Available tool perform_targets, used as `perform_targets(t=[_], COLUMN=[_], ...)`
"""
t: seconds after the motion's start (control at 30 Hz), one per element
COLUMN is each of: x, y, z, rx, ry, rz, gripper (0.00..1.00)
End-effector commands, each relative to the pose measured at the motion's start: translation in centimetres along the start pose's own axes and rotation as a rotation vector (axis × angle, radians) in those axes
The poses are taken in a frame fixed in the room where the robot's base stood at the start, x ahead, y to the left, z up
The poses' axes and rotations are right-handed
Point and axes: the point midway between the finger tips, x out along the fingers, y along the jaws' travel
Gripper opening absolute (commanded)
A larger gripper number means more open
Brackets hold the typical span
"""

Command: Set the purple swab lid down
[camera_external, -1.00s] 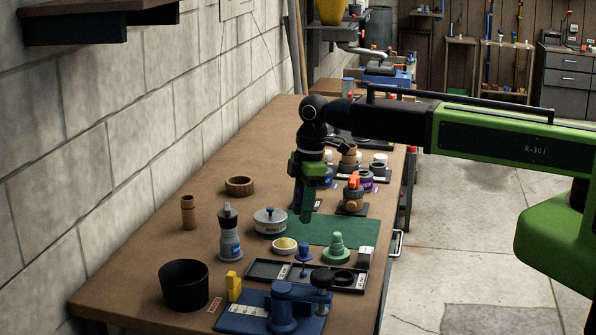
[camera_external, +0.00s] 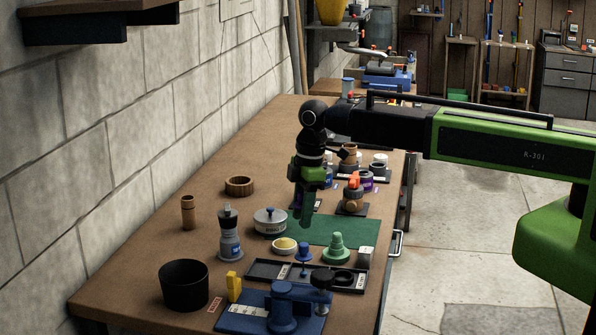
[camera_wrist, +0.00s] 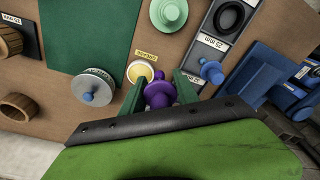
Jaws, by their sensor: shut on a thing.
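The purple swab lid (camera_wrist: 158,93) shows in the wrist view as a knobbed purple piece between the two green fingers. My gripper (camera_wrist: 160,88) is shut on it. In the outside view my gripper (camera_external: 306,220) points down over the green mat (camera_external: 340,231), near the lidded pot. I cannot make out the lid clearly in that view, nor how high it is above the bench.
Near my gripper stand the grey-white lidded pot (camera_external: 270,222), a yellow-filled dish (camera_external: 284,246), a green stacked piece (camera_external: 337,248) and a dark tray (camera_external: 264,271) with a blue knobbed piece (camera_external: 304,253). The right part of the mat looks bare.

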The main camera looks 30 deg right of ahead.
Motion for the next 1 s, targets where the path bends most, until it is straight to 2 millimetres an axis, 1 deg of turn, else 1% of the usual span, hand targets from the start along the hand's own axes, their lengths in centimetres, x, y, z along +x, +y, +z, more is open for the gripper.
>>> perform_targets(t=[0.23,0.37,0.43,0.5,0.53,0.63,0.77,0.87,0.9,0.97,1.0], x=[0.0,0.0,-0.1,-0.2,-0.3,-0.9,-1.8,-2.6,-3.1,-3.7,-4.2], y=[0.0,-0.1,-0.6,-1.7,-1.9,-1.5,-0.6,0.4,0.8,1.5,2.0], z=[0.0,0.1,0.5,1.5,2.3,4.8,8.7,12.6,14.5,17.4,19.4], rx=[-0.003,-0.057,-0.115,-0.185,-0.208,-0.247,-0.26,-0.251,-0.238,-0.211,-0.187], ry=[0.0,-0.002,-0.003,-0.004,-0.005,-0.005,-0.004,-0.003,-0.002,-0.001,-0.001], rz=[0.0,-0.003,-0.007,-0.015,-0.017,-0.023,-0.025,-0.025,-0.024,-0.022,-0.02], gripper=[0.0,0.0,0.0,0.0,0.0,0.0,0.0,0.0,0.0,0.0,0.0])
